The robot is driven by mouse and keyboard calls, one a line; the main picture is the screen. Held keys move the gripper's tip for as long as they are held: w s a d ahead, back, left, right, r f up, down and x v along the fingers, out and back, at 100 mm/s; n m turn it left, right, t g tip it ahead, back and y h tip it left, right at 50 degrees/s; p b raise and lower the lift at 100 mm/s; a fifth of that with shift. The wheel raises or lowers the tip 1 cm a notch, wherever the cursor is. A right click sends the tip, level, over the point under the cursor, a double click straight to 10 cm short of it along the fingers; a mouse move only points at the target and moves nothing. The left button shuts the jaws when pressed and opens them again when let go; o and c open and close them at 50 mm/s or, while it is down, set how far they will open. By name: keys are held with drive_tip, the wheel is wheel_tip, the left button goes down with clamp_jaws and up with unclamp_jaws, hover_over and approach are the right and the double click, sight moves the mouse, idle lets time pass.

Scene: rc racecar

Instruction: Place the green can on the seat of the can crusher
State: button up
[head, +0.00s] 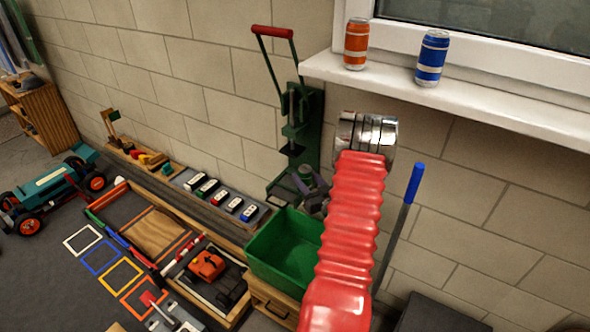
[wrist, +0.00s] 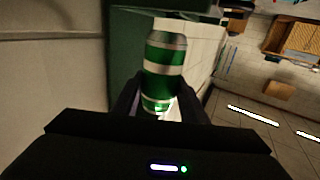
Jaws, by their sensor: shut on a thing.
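The green can (wrist: 163,68), with white bands and a silver top, stands out between the two dark fingers of my gripper (wrist: 161,100) in the wrist view. My gripper is shut on its lower part. In the head view my gripper (head: 314,194) is partly hidden behind my red arm, beside the lower part of the can crusher (head: 301,130). The crusher is green, fixed at the wall, with its red-gripped lever (head: 272,32) raised. Its seat is largely hidden, and I cannot tell whether the can touches it. Green metal (wrist: 128,45) shows close behind the can in the wrist view.
A green bin (head: 283,250) stands open below the crusher. An orange can (head: 356,44) and a blue can (head: 432,58) stand on the window sill (head: 480,90). A blue-tipped pole (head: 416,185) leans right of my arm. Toy cars and trays lie at left.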

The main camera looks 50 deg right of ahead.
drive_tip(key=x, duration=0.9)
drive_tip(key=shift+w, duration=0.3)
drive_tip(key=shift+d+f, duration=0.1)
drive_tip(key=shift+f, duration=1.7)
drive_tip(key=shift+f, duration=0.1)
drive_tip(key=o, duration=1)
